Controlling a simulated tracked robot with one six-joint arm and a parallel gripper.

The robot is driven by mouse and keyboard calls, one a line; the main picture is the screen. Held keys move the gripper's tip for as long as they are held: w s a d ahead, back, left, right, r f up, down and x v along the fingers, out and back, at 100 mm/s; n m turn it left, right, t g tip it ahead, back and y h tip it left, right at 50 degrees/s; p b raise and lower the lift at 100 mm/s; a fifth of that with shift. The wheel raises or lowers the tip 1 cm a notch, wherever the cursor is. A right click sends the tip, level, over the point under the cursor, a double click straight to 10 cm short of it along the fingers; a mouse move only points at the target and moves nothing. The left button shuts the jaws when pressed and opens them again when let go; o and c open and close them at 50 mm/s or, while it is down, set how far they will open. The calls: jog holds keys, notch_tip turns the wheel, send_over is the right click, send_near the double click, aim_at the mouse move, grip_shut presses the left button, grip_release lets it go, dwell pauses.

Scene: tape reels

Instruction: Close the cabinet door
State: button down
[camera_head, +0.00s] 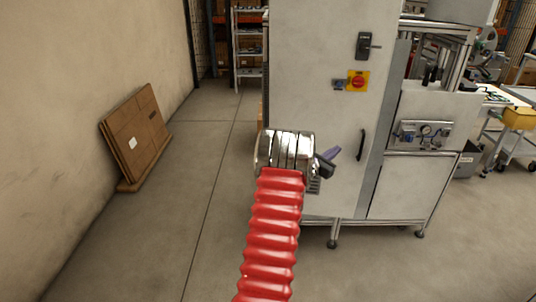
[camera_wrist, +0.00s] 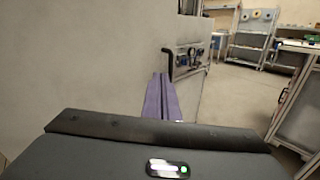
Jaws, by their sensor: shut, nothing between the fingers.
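The cabinet (camera_head: 425,186) is light grey and stands on short feet in the middle of the head view. Its tall, pale door (camera_head: 318,70) faces me, with a dark bar handle (camera_head: 362,145) at its lower right. The handle also shows in the wrist view (camera_wrist: 168,62). The door looks about flush with the front; I cannot tell whether a small gap remains. My gripper (camera_head: 331,155) has purple fingers, shut and empty, in front of the door to the left of the handle. In the wrist view the fingers (camera_wrist: 163,98) point just below the handle; contact is unclear.
A red and yellow switch (camera_head: 358,81) and a black latch (camera_head: 364,46) are on the cabinet front. Flat cardboard (camera_head: 136,135) leans on the left wall. The floor to the left is clear. A wheeled bench with a yellow bin (camera_head: 519,118) stands at the right.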

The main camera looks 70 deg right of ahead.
jog(key=w+a+r+m+t+y, duration=0.1)
jog(key=w+a+r+m, duration=0.1)
jog(key=w+a+r, duration=0.45)
jog(key=w+a+r+m+y, duration=0.1)
jog(key=w+a+r+m, duration=0.2)
jog(key=w+a, duration=0.5)
jog(key=w+a+r+m+t+y, duration=0.1)
jog(key=w+a+r+m, duration=0.1)
jog(key=w+a+r, duration=0.5)
jog(key=w+a+f+m+t+y, duration=0.15)
jog(key=w+a, duration=0.25)
jog(key=a, duration=0.4)
jog(key=w+a+m+t+y, duration=0.1)
jog(key=w+a+t, duration=0.1)
jog(key=w+a, duration=0.35)
jog(key=w+a+m+t+y, duration=0.1)
jog(key=w+a, duration=0.2)
jog(key=a, duration=0.6)
jog(key=a+f+t+y, duration=0.1)
jog(key=a+t+y, duration=0.2)
jog(key=a, duration=1.7)
jog(key=s+a+f+t+y, duration=0.1)
jog(key=a+t+y, duration=0.3)
jog(key=a, duration=1.5)
jog(key=shift+s+a+f+m+y, duration=0.35)
jog(key=shift+f+y, duration=0.35)
jog(key=shift+y, duration=0.55)
